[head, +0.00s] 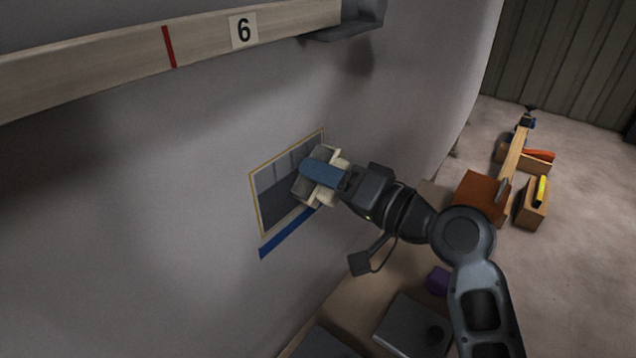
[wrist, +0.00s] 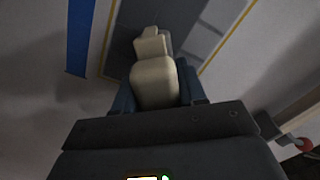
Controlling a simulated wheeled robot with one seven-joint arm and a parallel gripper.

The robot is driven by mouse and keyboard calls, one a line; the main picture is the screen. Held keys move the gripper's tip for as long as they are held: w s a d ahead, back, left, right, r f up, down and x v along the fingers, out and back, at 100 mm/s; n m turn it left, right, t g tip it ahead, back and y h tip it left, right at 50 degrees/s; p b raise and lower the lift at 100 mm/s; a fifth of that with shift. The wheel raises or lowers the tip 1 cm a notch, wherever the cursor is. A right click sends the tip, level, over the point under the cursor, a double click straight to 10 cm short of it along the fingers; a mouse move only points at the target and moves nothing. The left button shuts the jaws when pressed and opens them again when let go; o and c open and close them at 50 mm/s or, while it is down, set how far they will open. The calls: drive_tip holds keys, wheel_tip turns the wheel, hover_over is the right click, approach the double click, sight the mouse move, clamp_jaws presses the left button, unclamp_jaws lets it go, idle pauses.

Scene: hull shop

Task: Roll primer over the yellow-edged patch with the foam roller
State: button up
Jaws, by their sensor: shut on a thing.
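The yellow-edged patch (head: 272,205) is on the pale hull wall. Its lower part is dark grey and its upper part shows lighter upright bands. My gripper (head: 322,178) has blue fingers and is over the patch's right side. It is shut on the foam roller (head: 339,163), whose cream parts show beside the fingers. In the wrist view the roller (wrist: 155,85) shows cream between the fingers, pointing toward the dark grey of the patch (wrist: 122,48). I cannot tell whether the roller touches the patch. The gripper hides the patch's right part.
A blue strip (head: 275,244) lies along the wall under the patch. A wooden rail (head: 100,68) marked 6 runs above, ending at a grey bracket (head: 365,18). Below right are a grey flat box (head: 403,325) and a purple object (head: 437,281). Wooden boxes (head: 530,210) stand farther right.

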sight(342, 153)
drive_tip(key=shift+w+d+b, duration=0.45)
drive_tip(key=shift+w+d, duration=0.25)
drive_tip(key=shift+w, duration=0.25)
drive_tip(key=shift+w+d+b, duration=0.4)
drive_tip(key=shift+w+d, duration=0.25)
drive_tip(key=shift+w, duration=0.25)
drive_tip(key=shift+r+p, duration=0.75)
drive_tip(key=shift+r, duration=0.2)
drive_tip(key=shift+s+a+p, duration=0.8)
drive_tip(key=shift+s+a, duration=0.7)
drive_tip(key=shift+s, duration=0.45)
drive_tip(key=shift+s+a+p, duration=0.75)
drive_tip(key=shift+s+a, duration=0.75)
drive_tip(key=shift+s, duration=0.4)
drive_tip(key=shift+s+a+p, duration=0.8)
drive_tip(key=shift+s+a, duration=0.7)
drive_tip(key=shift+s, duration=0.45)
drive_tip(key=shift+f, duration=0.1)
drive_tip(key=o, duration=0.4)
drive_tip(key=shift+c, duration=0.2)
drive_tip(key=c, duration=0.4)
drive_tip(key=shift+o, duration=0.2)
